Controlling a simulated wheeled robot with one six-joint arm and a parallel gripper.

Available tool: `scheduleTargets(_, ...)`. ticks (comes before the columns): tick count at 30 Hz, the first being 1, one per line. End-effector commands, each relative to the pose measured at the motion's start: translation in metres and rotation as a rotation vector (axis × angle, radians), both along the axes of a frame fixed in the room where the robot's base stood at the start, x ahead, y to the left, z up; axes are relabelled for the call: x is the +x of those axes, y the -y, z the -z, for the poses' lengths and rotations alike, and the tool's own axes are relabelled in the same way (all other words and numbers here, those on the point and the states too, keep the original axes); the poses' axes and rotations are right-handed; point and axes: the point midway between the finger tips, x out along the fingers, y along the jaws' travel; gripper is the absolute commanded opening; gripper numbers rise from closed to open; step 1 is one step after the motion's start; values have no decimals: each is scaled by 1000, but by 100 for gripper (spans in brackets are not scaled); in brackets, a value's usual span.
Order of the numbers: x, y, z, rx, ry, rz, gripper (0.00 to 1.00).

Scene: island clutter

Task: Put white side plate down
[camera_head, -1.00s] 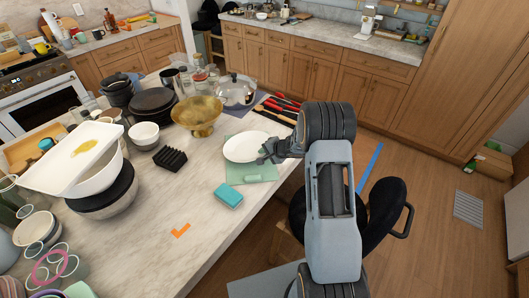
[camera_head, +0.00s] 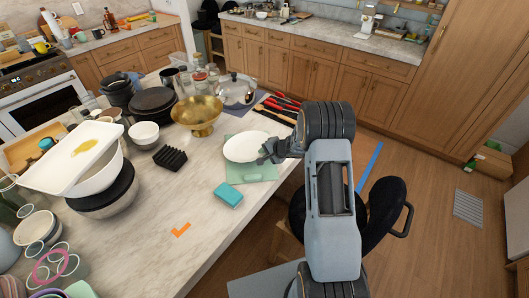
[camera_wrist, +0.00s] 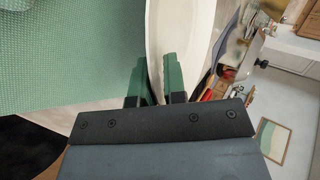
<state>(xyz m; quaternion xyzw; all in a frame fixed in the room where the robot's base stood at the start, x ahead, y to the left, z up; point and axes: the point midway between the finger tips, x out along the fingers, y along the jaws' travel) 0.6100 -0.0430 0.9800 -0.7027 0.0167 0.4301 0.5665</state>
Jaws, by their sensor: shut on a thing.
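The white side plate (camera_head: 246,146) is near the island's right edge, beside and partly over a green mat (camera_head: 250,173) in the head view. My gripper (camera_head: 268,150) is shut on the plate's right rim. In the wrist view, the green fingertips (camera_wrist: 160,72) pinch the pale plate (camera_wrist: 160,30), and the green mat (camera_wrist: 70,50) fills the left side. Whether the plate touches the surface below cannot be told.
A teal sponge (camera_head: 228,194) lies in front of the mat. A brass bowl (camera_head: 197,114), a black rack (camera_head: 170,157) and red-handled utensils (camera_head: 283,100) stand around the plate.

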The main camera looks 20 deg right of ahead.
Motion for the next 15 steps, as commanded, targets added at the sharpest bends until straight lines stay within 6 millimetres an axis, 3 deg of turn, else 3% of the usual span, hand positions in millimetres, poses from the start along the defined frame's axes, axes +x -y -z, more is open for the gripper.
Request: scheduleTargets(15,1,0,4,1,3,0,0)
